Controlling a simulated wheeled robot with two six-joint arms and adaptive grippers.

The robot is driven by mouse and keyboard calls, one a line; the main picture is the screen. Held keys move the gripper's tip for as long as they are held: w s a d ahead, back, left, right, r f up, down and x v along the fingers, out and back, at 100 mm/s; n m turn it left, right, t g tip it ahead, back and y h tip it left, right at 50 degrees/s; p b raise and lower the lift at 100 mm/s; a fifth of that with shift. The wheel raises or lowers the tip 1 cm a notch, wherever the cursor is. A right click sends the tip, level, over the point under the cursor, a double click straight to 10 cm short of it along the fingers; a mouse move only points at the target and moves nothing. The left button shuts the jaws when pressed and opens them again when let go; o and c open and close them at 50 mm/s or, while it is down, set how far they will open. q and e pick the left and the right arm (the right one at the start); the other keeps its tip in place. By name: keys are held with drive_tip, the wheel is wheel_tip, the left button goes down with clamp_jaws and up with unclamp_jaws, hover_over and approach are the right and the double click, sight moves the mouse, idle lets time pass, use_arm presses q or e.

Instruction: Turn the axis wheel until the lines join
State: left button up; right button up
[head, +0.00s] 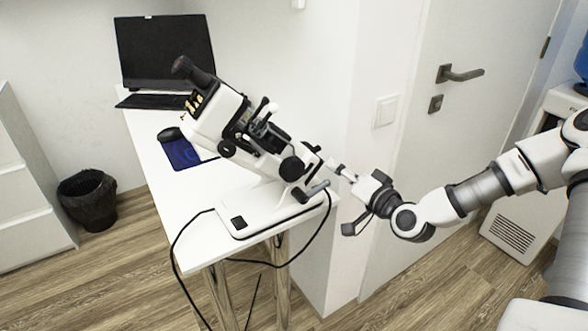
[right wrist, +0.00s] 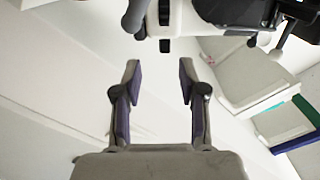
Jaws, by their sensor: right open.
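The white and black eye instrument (head: 245,130) stands tilted on a white base (head: 262,212) at the table's near end. It has several black knobs, one large one (head: 292,169) low on its side. I cannot tell which is the axis wheel, and the lines do not show. My right gripper (head: 340,170) is just right of the instrument's lower end. In the right wrist view its fingers (right wrist: 160,75) are apart with nothing between them. A small black wheel-like part (right wrist: 165,14) on a white housing shows beyond the fingertips. My left gripper is out of view.
The white table (head: 160,180) also holds an open laptop (head: 165,55), a dark mouse (head: 170,134) and a blue pad (head: 183,152). A black cable (head: 180,240) hangs off the table. A black bin (head: 88,200) stands left; a door (head: 455,120) is behind my right arm.

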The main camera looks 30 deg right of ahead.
sight(320, 149)
drive_tip(key=w, duration=0.2)
drive_tip(key=w+b, duration=0.1)
drive_tip(key=w, duration=0.1)
drive_tip(key=w+r, duration=0.1)
drive_tip(key=w, duration=0.2)
drive_tip(key=shift+b, duration=0.3)
drive_tip(key=shift+w+a, duration=0.1)
drive_tip(key=shift+w, duration=0.4)
clamp_jaws()
